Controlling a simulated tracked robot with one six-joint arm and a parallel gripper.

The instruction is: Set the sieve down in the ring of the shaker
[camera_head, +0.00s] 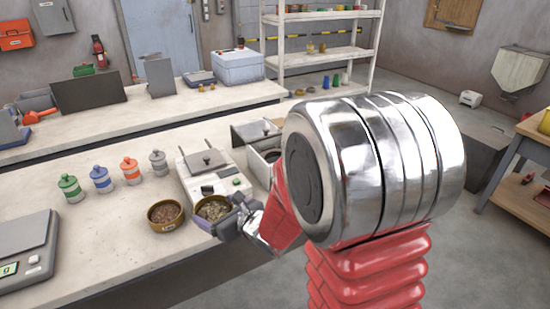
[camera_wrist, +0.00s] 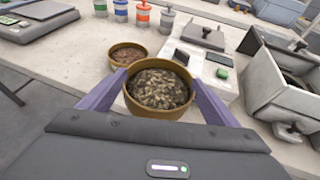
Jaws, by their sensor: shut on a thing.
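My gripper (camera_head: 238,222) is shut on a round brass-brown sieve (camera_head: 198,219) full of mixed dark and tan pellets. In the wrist view the sieve (camera_wrist: 143,111) sits between the two purple fingers of my gripper (camera_wrist: 160,82), one on each side of its wall. It looks level. In the head view the sieve is in front of a pale machine with a lidded plate and a green button (camera_head: 232,184). I cannot make out a shaker ring for certain; a box with a dark opening (camera_head: 262,160) stands right of that machine, partly hidden by my arm.
A similar brown pan (camera_head: 165,226) of brown pellets stands just left of the sieve. Several capped jars (camera_head: 131,173) stand behind it. A scale (camera_head: 18,262) is at the far left. The bench (camera_head: 120,235) is clear between scale and pans.

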